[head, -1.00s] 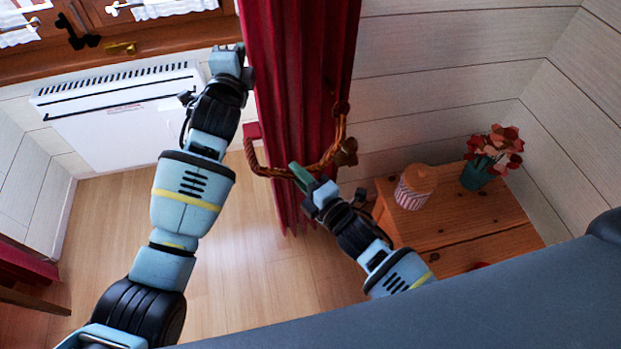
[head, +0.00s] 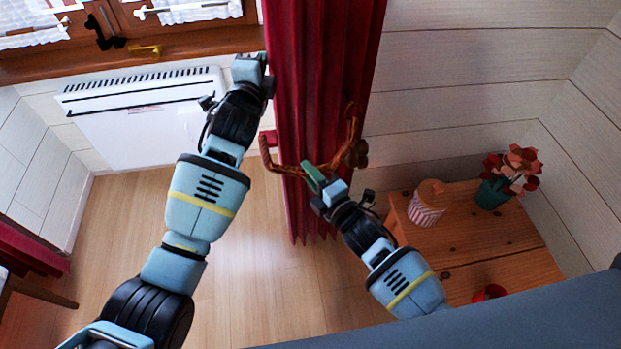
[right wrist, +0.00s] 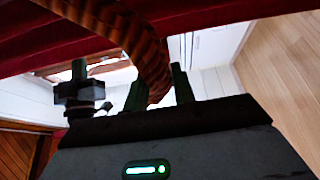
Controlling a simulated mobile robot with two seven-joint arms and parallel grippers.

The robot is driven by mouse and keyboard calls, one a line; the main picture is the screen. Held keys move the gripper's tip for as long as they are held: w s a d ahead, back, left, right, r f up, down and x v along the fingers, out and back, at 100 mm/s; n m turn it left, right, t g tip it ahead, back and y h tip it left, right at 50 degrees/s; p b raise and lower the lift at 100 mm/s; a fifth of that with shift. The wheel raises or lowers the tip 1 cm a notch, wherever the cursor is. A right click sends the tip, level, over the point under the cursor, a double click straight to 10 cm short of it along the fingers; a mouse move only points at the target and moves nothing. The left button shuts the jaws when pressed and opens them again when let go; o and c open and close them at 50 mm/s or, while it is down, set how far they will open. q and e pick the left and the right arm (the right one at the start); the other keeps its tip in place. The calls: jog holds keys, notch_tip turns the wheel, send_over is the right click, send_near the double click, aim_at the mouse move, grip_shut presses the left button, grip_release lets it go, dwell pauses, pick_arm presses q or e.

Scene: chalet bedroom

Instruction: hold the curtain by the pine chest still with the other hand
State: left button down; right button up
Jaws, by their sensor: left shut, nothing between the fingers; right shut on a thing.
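The red curtain (head: 325,80) hangs in folds down the middle of the head view, left of the pine chest (head: 490,237). A brown twisted rope tieback (head: 275,160) loops across its front. My right gripper (head: 315,175) is shut on the rope at the front of the curtain. In the right wrist view the rope (right wrist: 145,45) runs down between its fingers, with red cloth (right wrist: 240,12) above. My left gripper (head: 252,65) is shut and empty at the curtain's upper left edge. I cannot tell whether it touches the cloth.
On the chest stand a striped pot with a brown lid (head: 427,203), a teal pot of red flowers (head: 497,190) and a red object (head: 489,293), partly hidden. A white heater (head: 140,115) is under the window at left. The wooden floor (head: 250,270) below is clear.

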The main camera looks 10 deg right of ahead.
jog(key=w+f, duration=0.1)
jog(key=w, duration=0.5)
jog(key=shift+f, duration=0.25)
dwell(0.6)
jog(key=shift+f, duration=0.1)
dwell(0.4)
jog(key=o, duration=1.1)
jog(key=v, duration=1.2)
jog(key=shift+a, duration=0.1)
